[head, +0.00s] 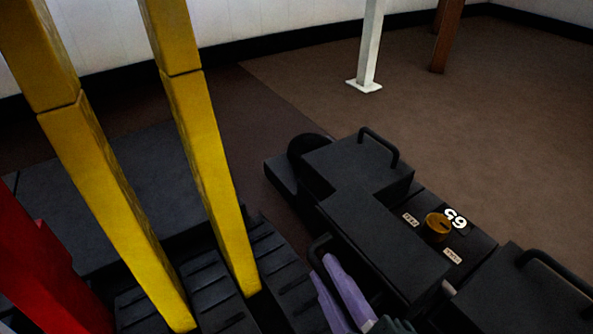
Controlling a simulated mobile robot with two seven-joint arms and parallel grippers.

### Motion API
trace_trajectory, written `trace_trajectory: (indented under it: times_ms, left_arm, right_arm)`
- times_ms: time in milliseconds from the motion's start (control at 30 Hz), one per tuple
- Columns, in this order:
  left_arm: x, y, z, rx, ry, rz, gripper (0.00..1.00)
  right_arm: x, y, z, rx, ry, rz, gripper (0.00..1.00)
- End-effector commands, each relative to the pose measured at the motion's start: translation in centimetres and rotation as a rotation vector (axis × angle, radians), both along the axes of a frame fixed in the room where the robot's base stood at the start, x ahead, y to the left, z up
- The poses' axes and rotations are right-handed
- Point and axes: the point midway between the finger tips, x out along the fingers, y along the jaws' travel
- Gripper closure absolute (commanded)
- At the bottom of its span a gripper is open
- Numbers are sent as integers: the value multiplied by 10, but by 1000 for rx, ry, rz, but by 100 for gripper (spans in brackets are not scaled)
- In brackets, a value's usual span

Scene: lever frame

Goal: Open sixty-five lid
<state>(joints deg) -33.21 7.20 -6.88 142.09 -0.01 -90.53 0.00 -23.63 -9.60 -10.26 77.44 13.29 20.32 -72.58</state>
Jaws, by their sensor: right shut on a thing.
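A brass knob (438,227) sits on the black housing beside a white number label (455,218); the tilted digits could be 65 or 69. Two small pale tags flank the knob. A long black lid-like block (378,238) lies left of the knob, and I cannot tell whether it is raised. A black loop handle (318,248) stands at its near left side. My right gripper (325,268), with lilac fingers, comes from the bottom and is shut on this handle; the fingers hide part of it. My left gripper is not in view.
Two yellow levers (210,170) rise from slotted black bases at left, with a red part (45,265) beside them. Other black handles stand at the back (380,143) and right (550,265). Brown floor (480,120) lies open beyond, with a white post (369,45).

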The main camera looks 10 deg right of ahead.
Motion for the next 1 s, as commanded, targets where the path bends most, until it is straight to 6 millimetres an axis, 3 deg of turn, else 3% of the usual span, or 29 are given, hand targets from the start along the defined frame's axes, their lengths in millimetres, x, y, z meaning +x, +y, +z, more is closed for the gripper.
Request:
trace_trajectory:
  times_ms: [267, 600, 967, 1000]
  left_arm:
    - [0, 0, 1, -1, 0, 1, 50]
    - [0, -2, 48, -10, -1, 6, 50]
    - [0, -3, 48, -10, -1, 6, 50]
    - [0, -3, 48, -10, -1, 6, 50]
  right_arm:
    - [0, 0, 1, 1, 0, 0, 100]
    - [7, -17, 25, 149, 54, 4, 100]
    - [7, -19, 21, 184, 65, 1, 100]
    - [7, -19, 21, 184, 65, 1, 84]
